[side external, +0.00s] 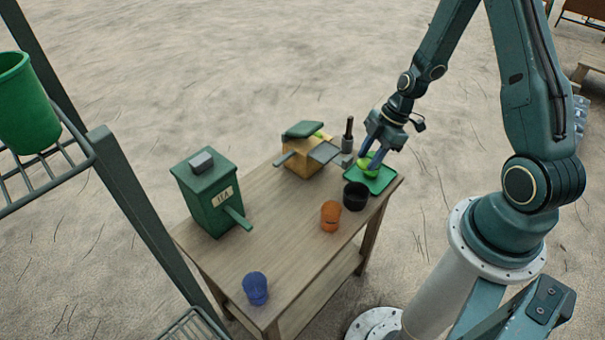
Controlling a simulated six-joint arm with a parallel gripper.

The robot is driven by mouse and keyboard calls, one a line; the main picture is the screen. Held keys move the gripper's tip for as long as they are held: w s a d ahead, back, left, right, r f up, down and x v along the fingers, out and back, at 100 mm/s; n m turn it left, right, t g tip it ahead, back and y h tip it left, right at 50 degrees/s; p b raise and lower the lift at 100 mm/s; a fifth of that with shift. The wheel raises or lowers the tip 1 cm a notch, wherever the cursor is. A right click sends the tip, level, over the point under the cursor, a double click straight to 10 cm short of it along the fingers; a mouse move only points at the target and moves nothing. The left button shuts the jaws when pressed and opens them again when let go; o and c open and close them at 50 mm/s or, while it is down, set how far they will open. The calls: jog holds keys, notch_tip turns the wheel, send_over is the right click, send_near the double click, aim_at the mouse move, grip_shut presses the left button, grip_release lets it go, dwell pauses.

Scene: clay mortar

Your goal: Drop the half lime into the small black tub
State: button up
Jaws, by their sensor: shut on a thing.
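The half lime (365,165) is bright green and sits between the fingers of my gripper (371,161), at the green tray near the table's right end. My gripper points down and is shut on the half lime. I cannot tell whether the lime still touches the tray. The small black tub (355,197) stands upright on the table, just in front of the tray and below my gripper in the picture. The bottom of its inside is too dark to make out.
The green tray (384,182) lies under my gripper. An orange cup (330,216) stands left of the tub. A dark bottle-like thing (348,135), a tan box with open flaps (302,160), a green box (207,195) and a blue cup (255,288) stand on the wooden table (275,215).

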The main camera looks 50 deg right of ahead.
jog(key=shift+f, duration=1.95)
jog(key=o, duration=1)
jog(key=shift+r, duration=0.1)
jog(key=shift+v, duration=6.85)
